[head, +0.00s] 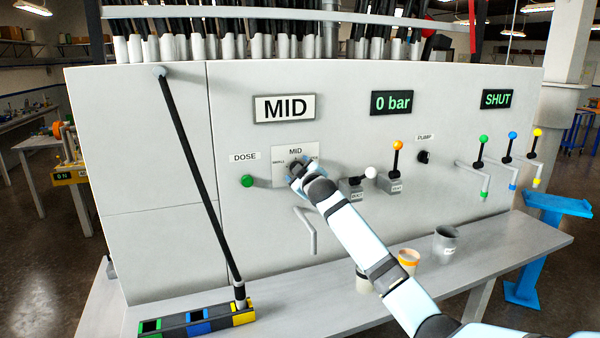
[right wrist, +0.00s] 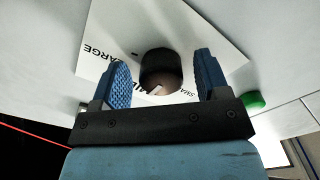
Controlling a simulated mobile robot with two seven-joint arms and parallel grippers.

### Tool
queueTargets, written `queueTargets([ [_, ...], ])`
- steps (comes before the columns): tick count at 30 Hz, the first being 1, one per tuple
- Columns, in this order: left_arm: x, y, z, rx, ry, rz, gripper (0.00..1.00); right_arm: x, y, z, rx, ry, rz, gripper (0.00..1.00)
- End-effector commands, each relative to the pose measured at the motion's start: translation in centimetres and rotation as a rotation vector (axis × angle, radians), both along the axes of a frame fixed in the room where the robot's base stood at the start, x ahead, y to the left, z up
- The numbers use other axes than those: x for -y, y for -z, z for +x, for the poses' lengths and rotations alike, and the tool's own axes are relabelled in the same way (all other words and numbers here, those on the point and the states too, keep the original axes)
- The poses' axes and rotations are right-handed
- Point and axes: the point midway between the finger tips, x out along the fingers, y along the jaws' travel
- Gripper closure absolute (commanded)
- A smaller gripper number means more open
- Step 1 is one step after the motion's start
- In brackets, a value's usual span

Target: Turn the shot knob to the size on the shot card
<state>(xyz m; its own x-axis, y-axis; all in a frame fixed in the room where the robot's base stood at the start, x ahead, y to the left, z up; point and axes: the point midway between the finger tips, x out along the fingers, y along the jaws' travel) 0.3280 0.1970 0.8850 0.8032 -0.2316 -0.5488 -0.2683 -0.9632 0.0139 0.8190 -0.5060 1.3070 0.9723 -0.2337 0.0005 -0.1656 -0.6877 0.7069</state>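The shot card (head: 285,108) on the machine's front panel reads MID. Below it is the knob's white plate (head: 283,157), with MID at the top and a partly hidden size word on the left. In the right wrist view, the plate (right wrist: 110,22) appears turned over, with LARGE at left. The dark round shot knob (right wrist: 160,68) has a pale mark on its lower edge, near the partly hidden MID. My right gripper (right wrist: 164,78) is open, with one blue finger on each side of the knob and visible gaps. My left gripper is not in view.
A green DOSE button (head: 247,181) is left of the plate. A bent spout (head: 307,230) is below; small levers are to the right. Cups, including a grey one (head: 445,241), stand on the bench (head: 300,300). A dark pole (head: 200,180) slants down to a coloured box (head: 197,320).

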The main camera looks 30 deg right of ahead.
Motion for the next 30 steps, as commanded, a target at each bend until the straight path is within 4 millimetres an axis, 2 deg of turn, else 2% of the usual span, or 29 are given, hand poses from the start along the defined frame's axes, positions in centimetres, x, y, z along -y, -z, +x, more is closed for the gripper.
queueTargets([
  [6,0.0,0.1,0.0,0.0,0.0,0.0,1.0,0.0,0.1,-0.2,0.0,0.0,-0.001,0.31],
  [10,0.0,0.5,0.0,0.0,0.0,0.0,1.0,-0.3,0.2,-1.4,0.0,-0.001,-0.002,0.31],
  [24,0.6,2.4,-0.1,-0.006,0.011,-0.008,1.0,-2.7,0.2,-11.1,0.001,-0.001,-0.001,0.31],
  [30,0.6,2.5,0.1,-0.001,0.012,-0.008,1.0,-3.1,0.1,-13.1,0.0,0.0,-0.001,0.31],
])
